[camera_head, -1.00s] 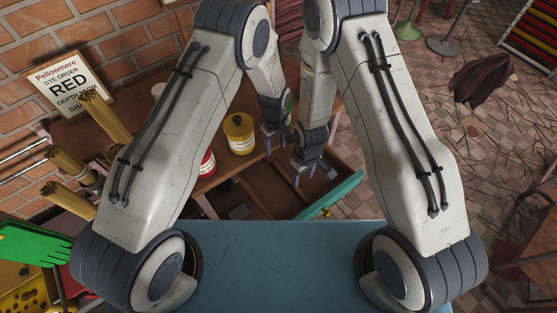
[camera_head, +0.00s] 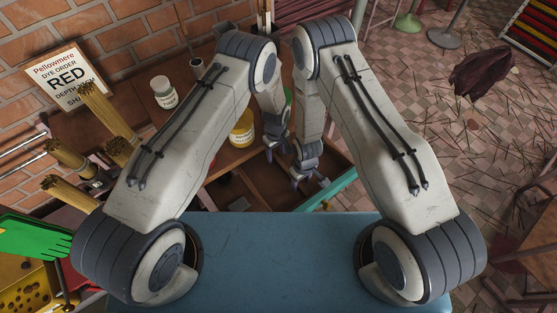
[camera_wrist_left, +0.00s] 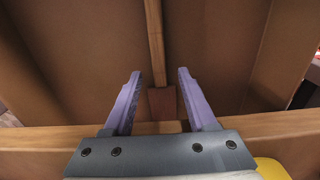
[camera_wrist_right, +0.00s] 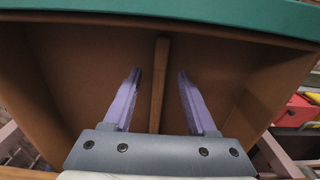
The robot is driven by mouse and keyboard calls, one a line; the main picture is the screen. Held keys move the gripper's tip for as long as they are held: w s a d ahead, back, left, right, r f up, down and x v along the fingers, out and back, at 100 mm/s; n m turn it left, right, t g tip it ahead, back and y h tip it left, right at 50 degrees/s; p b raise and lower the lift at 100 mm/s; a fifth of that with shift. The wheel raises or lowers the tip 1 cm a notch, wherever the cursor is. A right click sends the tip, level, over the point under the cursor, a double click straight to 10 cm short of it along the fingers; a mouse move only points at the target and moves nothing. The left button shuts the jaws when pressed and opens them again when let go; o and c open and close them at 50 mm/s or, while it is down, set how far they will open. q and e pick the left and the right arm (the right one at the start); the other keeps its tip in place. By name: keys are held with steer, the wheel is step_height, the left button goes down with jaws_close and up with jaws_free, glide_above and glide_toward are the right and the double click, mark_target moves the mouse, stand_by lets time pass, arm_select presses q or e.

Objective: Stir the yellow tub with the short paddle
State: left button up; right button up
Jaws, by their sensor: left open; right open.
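The yellow tub (camera_head: 242,130) stands on the bench beside the open drawer, partly covered by my left arm. A yellow edge of it shows in the left wrist view (camera_wrist_left: 272,168). A thin wooden stick (camera_wrist_left: 155,45) with a wider reddish-brown block at its near end lies in the drawer; it looks like a paddle, but I cannot be sure. A similar strip shows in the right wrist view (camera_wrist_right: 160,80).
The open drawer (camera_head: 224,188) has a teal front (camera_head: 338,188). A white jar (camera_head: 163,92) stands further back on the bench. Bundles of sticks (camera_head: 105,112) and a sign (camera_head: 68,77) are at the left. Tiled floor (camera_head: 480,150) is to the right.

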mark_target(276, 157)
arm_select(q)
steer(key=shift+f, duration=0.55)
arm_select(e)
steer(key=shift+f, duration=0.55)
arm_select(q)
jaws_close()
arm_select(e)
jaws_close()
arm_select(q)
steer(key=shift+r, duration=0.15)
arm_select(e)
steer(key=shift+r, duration=0.15)
